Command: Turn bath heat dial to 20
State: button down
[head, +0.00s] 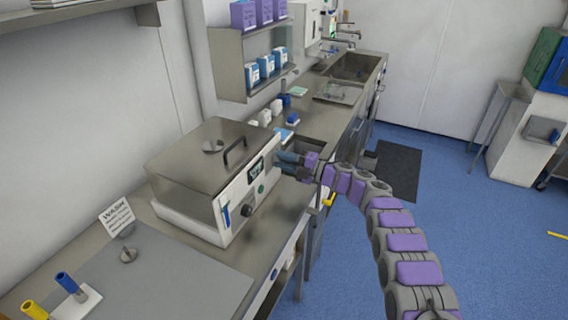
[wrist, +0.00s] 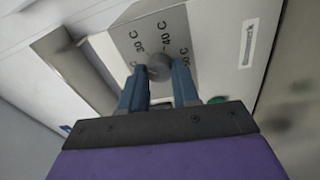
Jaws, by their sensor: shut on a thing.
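The bath (head: 185,215) is a steel-lidded box with a white front on the counter. In the wrist view, its round grey heat dial (wrist: 159,66) sits on a grey plate marked 30 C, 40 C and 50 C; another mark at the left is partly hidden. My gripper (head: 279,161) is at the right part of the bath front in the head view. In the wrist view, my gripper's blue fingers (wrist: 160,82) are shut on the dial, one on each side. The dial's pointer cannot be made out. In the head view, my fingers hide the gripped dial.
A dark knob (head: 247,211) and a green button (head: 262,188) are on the bath front. A WASH sign (head: 117,217) and a stand with yellow and blue tubes (head: 78,302) are to the left. Small bottles (head: 277,107) stand behind the bath.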

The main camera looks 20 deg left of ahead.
jog(key=n, duration=0.8)
jog(key=shift+w+d+f+h, duration=0.1)
jog(key=shift+f+h, duration=0.1)
jog(key=shift+h, duration=0.1)
dwell(0.4)
jog(key=c, duration=1.1)
grip_release()
jog(key=shift+w+f+g, duration=0.1)
jog(key=shift+g, duration=0.3)
jog(key=shift+o, duration=1.4)
jog(key=shift+r, duration=0.2)
jog(key=d+p, duration=0.3)
jog(key=d, duration=1.4)
jog(key=shift+w, duration=0.1)
